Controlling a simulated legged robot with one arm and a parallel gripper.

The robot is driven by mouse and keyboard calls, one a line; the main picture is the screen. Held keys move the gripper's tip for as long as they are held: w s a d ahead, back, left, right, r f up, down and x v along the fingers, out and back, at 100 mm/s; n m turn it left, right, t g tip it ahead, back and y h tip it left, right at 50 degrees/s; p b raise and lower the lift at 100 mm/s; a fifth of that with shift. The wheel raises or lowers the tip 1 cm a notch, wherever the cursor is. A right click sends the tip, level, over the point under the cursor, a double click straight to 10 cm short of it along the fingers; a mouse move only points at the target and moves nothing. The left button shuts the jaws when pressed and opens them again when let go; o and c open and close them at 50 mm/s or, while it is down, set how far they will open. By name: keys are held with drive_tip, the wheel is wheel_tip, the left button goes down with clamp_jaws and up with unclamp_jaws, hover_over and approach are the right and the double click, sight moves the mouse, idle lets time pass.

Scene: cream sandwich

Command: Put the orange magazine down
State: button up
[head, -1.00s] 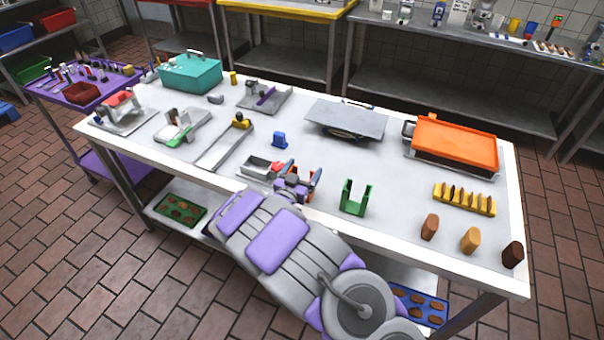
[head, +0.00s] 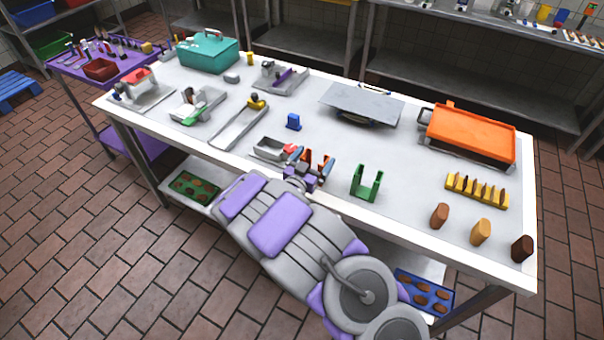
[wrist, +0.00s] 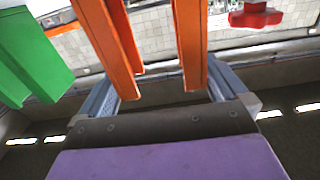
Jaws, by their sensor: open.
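The orange magazine (head: 325,164) has two upright orange posts. It stands near the front edge of the white table, and the posts also fill the middle of the wrist view (wrist: 190,45). My gripper (head: 311,170) is open around it. In the wrist view its grey-blue fingers (wrist: 165,90) lie to either side of the posts. The magazine's base is hidden by my gripper, so I cannot tell whether it rests fully on the table. A similar green magazine (head: 367,184) stands upright just to the right; it shows at the left of the wrist view (wrist: 30,55).
A grey tray with a red knob (head: 270,150) is close on the left. A yellow rack (head: 477,190), an orange-topped tray (head: 470,132) and 3 brown-toned blocks (head: 480,232) are to the right. Bare tabletop (head: 405,165) lies beyond the green magazine.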

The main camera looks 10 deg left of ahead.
drive_tip(key=p+v, duration=0.1)
drive_tip(key=v, duration=0.8)
drive_tip(key=shift+s+a+p, duration=0.15)
drive_tip(key=shift+p, duration=0.15)
drive_tip(key=s+d+r+n+g+y, duration=0.2)
drive_tip(key=s+d+r+g+y, duration=0.55)
drive_tip(key=r+g, duration=0.3)
drive_tip(key=s+d+r+g, duration=0.2)
drive_tip(key=s+d, duration=0.3)
drive_tip(key=s, duration=0.5)
drive_tip(key=s+d+r+n+g+h, duration=0.1)
drive_tip(key=s+d, duration=0.4)
drive_tip(key=s, duration=0.5)
drive_tip(key=s+d+r+n+g, duration=0.1)
drive_tip(key=s+d+r+g, duration=0.2)
drive_tip(key=s, duration=0.8)
drive_tip(key=shift+d+r+g, duration=0.4)
drive_tip(key=shift+d+g, duration=0.75)
drive_tip(key=shift+d, duration=0.1)
